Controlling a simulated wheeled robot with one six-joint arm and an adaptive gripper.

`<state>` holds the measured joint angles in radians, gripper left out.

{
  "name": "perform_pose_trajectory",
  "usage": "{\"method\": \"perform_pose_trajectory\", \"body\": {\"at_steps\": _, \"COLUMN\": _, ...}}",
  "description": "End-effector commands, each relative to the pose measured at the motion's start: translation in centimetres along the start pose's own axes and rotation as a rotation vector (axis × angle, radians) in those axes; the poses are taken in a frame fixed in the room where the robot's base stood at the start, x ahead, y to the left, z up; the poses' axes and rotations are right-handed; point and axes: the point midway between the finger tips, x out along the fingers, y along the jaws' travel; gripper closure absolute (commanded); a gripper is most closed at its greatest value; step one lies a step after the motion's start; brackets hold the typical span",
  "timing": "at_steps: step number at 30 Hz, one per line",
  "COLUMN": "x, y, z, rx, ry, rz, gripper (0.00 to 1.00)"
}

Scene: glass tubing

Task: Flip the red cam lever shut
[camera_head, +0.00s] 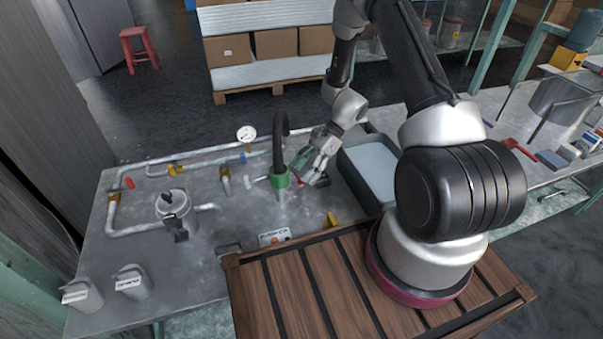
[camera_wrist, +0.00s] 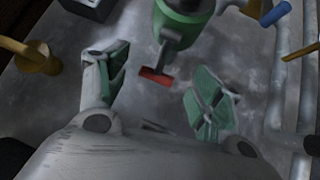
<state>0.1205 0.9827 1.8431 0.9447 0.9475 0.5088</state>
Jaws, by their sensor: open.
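The red cam lever (camera_wrist: 157,76) shows in the wrist view as a red tip on a short grey arm. It sticks out from the green coupling (camera_wrist: 182,25). My gripper (camera_wrist: 160,88) is open, with one green-padded finger on each side of the red tip in the picture. I see no clear contact, and the gap in depth is hard to tell. In the head view the green coupling (camera_head: 279,180) sits at the end of a black hose, and my gripper (camera_head: 302,164) is just right of it. The lever is small there and partly hidden by the gripper.
A grey basin (camera_head: 370,160) stands right of my gripper. Pipes with yellow and blue fittings and a gauge (camera_head: 246,133) lie to the left. A lidded metal pot (camera_head: 174,212) stands farther left.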

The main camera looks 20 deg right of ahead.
Motion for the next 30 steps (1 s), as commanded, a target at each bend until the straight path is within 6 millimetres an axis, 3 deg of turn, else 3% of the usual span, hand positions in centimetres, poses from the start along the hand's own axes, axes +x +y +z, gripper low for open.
{"method": "perform_pose_trajectory", "body": {"at_steps": 5, "x": 1.6, "y": 0.0, "z": 0.0, "rx": -0.001, "ry": 0.001, "rz": 0.001, "gripper": 0.33}}
{"method": "perform_pose_trajectory", "body": {"at_steps": 13, "x": 1.8, "y": 0.0, "z": 0.0, "rx": -0.002, "ry": 0.001, "rz": 0.000, "gripper": 0.33}}
{"method": "perform_pose_trajectory", "body": {"at_steps": 20, "x": 1.8, "y": 0.0, "z": 0.0, "rx": -0.002, "ry": 0.001, "rz": 0.000, "gripper": 0.73}}
{"method": "perform_pose_trajectory", "body": {"at_steps": 30, "x": 2.3, "y": -0.1, "z": 0.0, "rx": -0.023, "ry": -0.116, "rz": -0.007, "gripper": 0.72}}
